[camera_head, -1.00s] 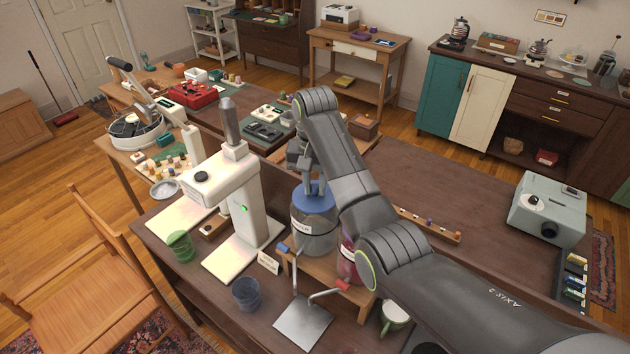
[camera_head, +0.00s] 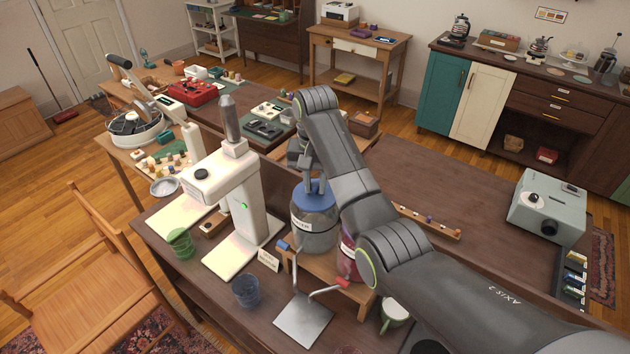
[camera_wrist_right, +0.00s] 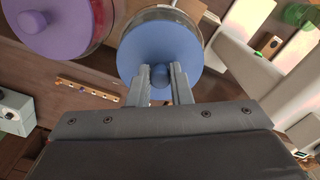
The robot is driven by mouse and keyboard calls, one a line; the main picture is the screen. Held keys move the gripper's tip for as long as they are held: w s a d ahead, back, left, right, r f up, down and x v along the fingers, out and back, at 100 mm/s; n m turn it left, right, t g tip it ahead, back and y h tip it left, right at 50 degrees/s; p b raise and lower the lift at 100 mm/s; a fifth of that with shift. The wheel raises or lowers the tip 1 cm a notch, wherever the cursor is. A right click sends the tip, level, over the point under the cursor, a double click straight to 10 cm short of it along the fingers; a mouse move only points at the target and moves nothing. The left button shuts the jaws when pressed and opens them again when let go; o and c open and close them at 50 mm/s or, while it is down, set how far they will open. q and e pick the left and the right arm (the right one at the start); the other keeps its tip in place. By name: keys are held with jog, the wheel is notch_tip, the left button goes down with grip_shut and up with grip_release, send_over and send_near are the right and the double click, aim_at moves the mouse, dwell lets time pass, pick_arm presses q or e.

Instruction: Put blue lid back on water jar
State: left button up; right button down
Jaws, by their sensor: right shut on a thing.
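The water jar (camera_head: 314,236) is a clear glass jar with a white label, standing on a small wooden stand. The blue lid (camera_head: 313,196) sits over its mouth and looks about level; I cannot tell whether it is fully seated. The lid also shows in the right wrist view (camera_wrist_right: 160,45). My right gripper (camera_head: 315,184) is above the lid, shut on its blue knob (camera_wrist_right: 159,77). The jar's rim shows just past the lid's far edge in the wrist view. My left gripper is not in view.
A red jar (camera_head: 348,262) with a purple lid (camera_wrist_right: 52,25) stands beside the water jar, partly behind my right arm. A white stand-like device (camera_head: 240,205) is close on the left. A blue cup (camera_head: 246,291) and a metal plate (camera_head: 303,320) are in front.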

jog(key=shift+f, duration=0.45)
jog(key=c, duration=1.2)
grip_release()
jog(key=shift+c, duration=0.2)
